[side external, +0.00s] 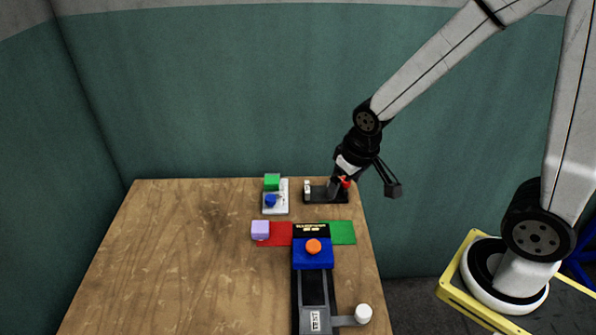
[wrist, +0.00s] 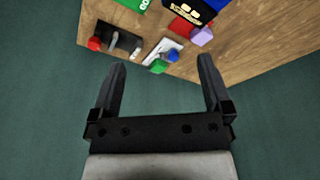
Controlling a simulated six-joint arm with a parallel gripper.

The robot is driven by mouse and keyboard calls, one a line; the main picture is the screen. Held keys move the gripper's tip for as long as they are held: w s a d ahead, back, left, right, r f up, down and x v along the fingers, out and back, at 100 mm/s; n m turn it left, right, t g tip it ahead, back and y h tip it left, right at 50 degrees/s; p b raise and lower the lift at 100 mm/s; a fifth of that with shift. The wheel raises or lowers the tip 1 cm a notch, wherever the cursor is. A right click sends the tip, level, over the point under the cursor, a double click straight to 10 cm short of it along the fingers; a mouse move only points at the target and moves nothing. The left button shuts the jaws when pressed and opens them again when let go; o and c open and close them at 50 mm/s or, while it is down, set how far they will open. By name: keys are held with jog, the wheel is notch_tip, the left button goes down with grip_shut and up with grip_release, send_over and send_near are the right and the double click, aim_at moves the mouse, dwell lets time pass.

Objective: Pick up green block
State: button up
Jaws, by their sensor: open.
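The green block (side external: 272,181) sits at the back end of a white plate (side external: 282,205) on the wooden table, behind a blue piece (side external: 270,200). In the wrist view the green block (wrist: 158,67) shows beyond and between the fingers, near the table edge. My gripper (side external: 345,184) is at the table's back right, to the right of the green block and apart from it. In the wrist view my gripper (wrist: 162,70) has its two fingers spread wide, with nothing held between them.
A black base (side external: 318,197) with red and white knobs is close to my gripper. A lilac block (side external: 260,230), a red mat (side external: 280,241), a green mat (side external: 343,233) and a press with an orange button (side external: 313,246) are nearer. The table's left side (side external: 170,270) is clear.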

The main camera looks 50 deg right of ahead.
jog(key=w+d+f+m+h, duration=0.1)
jog(key=w+f+m, duration=0.1)
jog(key=w, duration=0.6)
jog(key=w+d+f+m, duration=0.1)
jog(key=w+f+m, duration=0.1)
jog(key=w, duration=0.5)
jog(key=m+h, duration=0.2)
jog(key=m, duration=0.2)
send_near(272, 179)
jog(key=f, duration=0.2)
jog(key=shift+d+f+t, duration=0.15)
jog(key=shift+f+t, duration=0.05)
jog(key=shift+t, duration=0.1)
jog(key=shift+x, duration=1.25)
jog(key=shift+d+f, duration=0.1)
jog(key=shift+x, duration=2.5)
jog(key=shift+w, duration=0.1)
jog(key=shift+c, duration=0.2)
jog(key=c, duration=1.3)
